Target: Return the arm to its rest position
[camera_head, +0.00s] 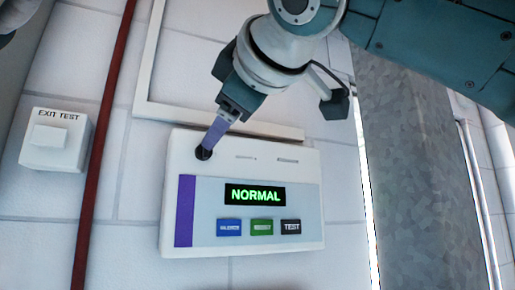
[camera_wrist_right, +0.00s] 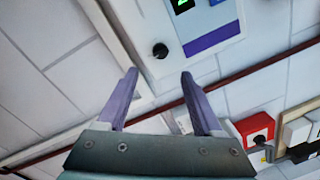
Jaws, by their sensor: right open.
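My right gripper (camera_head: 209,143) comes down from the top right in the head view, in front of the white wall panel (camera_head: 253,247). Its lavender fingers overlap the panel's black knob (camera_head: 203,153) from this angle. In the wrist view the open fingers (camera_wrist_right: 159,74) point up toward the panel. The knob (camera_wrist_right: 160,51) lies ahead of the gap between the fingertips, apart from them, and nothing is between the fingers. The panel's display (camera_head: 255,195) reads NORMAL in green. My left gripper is not in view.
A white EXIT TEST box (camera_head: 55,139) is on the wall at left. A red pipe (camera_head: 100,150) runs between it and the panel. A white frame (camera_head: 147,60) surrounds the wall above the panel. The wrist view shows a red box (camera_wrist_right: 257,128) at lower right.

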